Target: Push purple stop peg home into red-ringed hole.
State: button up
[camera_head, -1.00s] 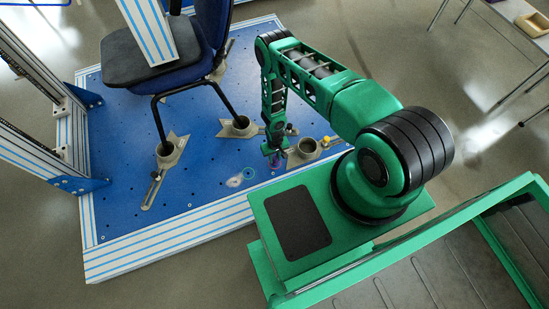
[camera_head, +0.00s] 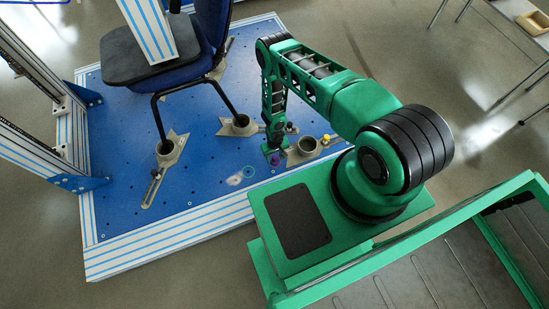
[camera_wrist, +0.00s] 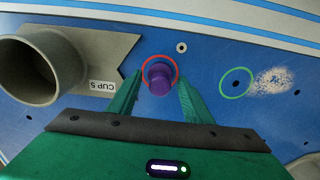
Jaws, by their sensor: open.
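The purple stop peg (camera_wrist: 160,79) stands at the red-ringed hole (camera_wrist: 146,64), inside the ring in the wrist view. Its round top and part of its side show, so it stands proud of the blue plate; how deep it sits I cannot tell. My gripper (camera_wrist: 159,86) is open, with one green finger on each side of the peg and a gap to it on both sides. In the head view my gripper (camera_head: 273,149) is low over the blue plate, with the purple peg (camera_head: 275,159) just below it.
A grey cup labelled CUP 5 (camera_wrist: 108,50) stands close left of the peg in the wrist view. A green-ringed hole (camera_wrist: 236,82) lies to the right beside a pale scuffed patch (camera_wrist: 274,80). The chair (camera_head: 150,60) stands on the plate at the back left.

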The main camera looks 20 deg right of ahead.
notch_tip(320, 180, up, 11)
jog(key=shift+f, duration=0.15)
dwell(0.4)
dwell(0.5)
